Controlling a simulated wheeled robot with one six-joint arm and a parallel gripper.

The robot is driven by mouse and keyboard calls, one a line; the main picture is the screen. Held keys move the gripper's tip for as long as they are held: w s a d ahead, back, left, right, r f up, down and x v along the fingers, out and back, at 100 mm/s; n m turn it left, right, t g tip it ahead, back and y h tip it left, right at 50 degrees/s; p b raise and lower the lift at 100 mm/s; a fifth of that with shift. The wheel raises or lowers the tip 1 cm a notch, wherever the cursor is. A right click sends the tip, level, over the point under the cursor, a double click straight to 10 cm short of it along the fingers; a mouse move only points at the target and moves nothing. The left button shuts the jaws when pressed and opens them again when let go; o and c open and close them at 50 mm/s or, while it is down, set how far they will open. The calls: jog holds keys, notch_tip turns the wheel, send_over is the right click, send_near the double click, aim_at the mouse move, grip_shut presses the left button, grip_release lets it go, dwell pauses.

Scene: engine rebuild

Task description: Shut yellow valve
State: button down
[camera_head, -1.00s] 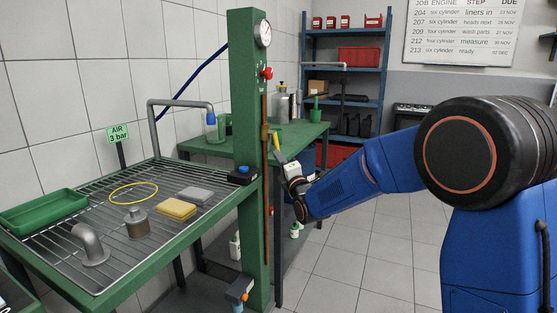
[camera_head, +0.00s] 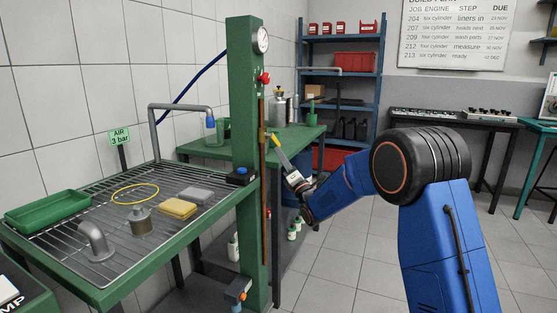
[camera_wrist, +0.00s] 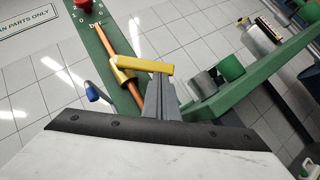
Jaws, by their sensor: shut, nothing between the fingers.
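The yellow valve (camera_wrist: 150,66) has a yellow lever on a brass body on a copper pipe. In the wrist view the lever points right, across the pipe's line. In the head view the yellow lever (camera_head: 275,137) shows small, beside the green post. My gripper (camera_wrist: 160,82) is shut and empty. Its fingertips are right at the lever's outer half, on its lower side in the wrist view; I cannot tell if they touch. In the head view my gripper (camera_head: 276,148) points up and left at the lever from below.
The green post (camera_head: 243,120) carries a gauge (camera_head: 262,40) and a red knob (camera_head: 264,78). A grated wash table (camera_head: 120,210) stands left, with a tray and parts. A green bench (camera_head: 215,150) with cans stands behind. Floor on the right is open.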

jog(key=shift+w+d+r+n+g+y, duration=0.25)
jog(key=shift+w+r+n+g+y, duration=0.6)
jog(key=shift+n+y, duration=0.7)
jog(key=shift+w+d+r+n+g+y, duration=0.2)
jog(key=shift+w+r+n+g+y, duration=0.25)
jog(key=shift+n+g+y, duration=1.05)
jog(key=shift+w+d+r+n+g+y, duration=0.25)
jog(key=shift+w+r+n+g+y, duration=0.45)
jog(key=shift+n, duration=1.45)
jog(key=shift+w+r, duration=0.1)
